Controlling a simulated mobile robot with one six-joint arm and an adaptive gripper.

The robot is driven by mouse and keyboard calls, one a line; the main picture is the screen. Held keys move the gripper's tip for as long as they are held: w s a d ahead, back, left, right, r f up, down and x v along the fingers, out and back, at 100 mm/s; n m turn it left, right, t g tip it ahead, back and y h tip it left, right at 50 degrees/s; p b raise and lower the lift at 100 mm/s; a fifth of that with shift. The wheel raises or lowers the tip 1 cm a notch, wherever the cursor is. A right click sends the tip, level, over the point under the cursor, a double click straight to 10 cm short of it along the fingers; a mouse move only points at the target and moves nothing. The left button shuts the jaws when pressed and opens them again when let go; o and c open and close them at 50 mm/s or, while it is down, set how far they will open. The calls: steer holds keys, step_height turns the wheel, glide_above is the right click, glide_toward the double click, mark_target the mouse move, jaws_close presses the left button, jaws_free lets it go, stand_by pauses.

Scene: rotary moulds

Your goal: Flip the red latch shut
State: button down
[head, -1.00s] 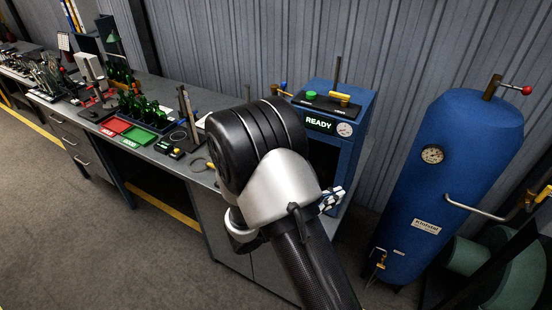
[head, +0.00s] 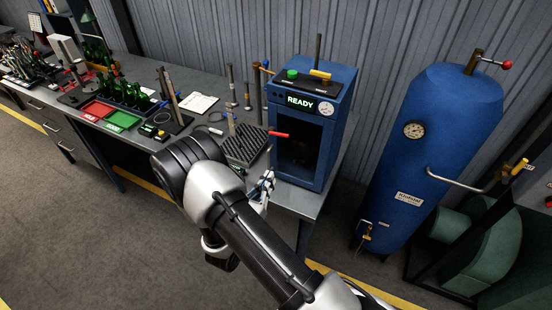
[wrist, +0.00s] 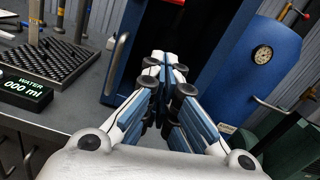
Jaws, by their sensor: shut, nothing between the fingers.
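A red latch handle (head: 279,134) sticks out to the left from the front of the blue cabinet (head: 346,92), below its READY display. The cabinet front has a dark opening (head: 296,155). My gripper (head: 264,182) is in front of the cabinet's lower left, below the latch and apart from it in the picture. In the wrist view, my gripper (wrist: 165,66) is shut and empty, its fingers pointing at the dark front of the blue cabinet (wrist: 235,18). I cannot make out the red latch in the wrist view.
A WATER readout (wrist: 22,92) shows in the wrist view. A blue tank (head: 430,165) with a red-knobbed lever (head: 497,63) stands to the right. The floor (head: 110,235) at front left is clear.

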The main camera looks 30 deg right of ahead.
steer(key=w+d+r, duration=0.4)
steer(key=w+d, duration=0.3)
steer(key=shift+d+r+p, duration=0.2)
steer(key=shift+d+p, duration=0.2)
steer(key=shift+p, duration=0.05)
steer(key=shift+a+r, duration=0.15)
steer(key=shift+s+r+n, duration=0.1)
steer(key=shift+n, duration=0.3)
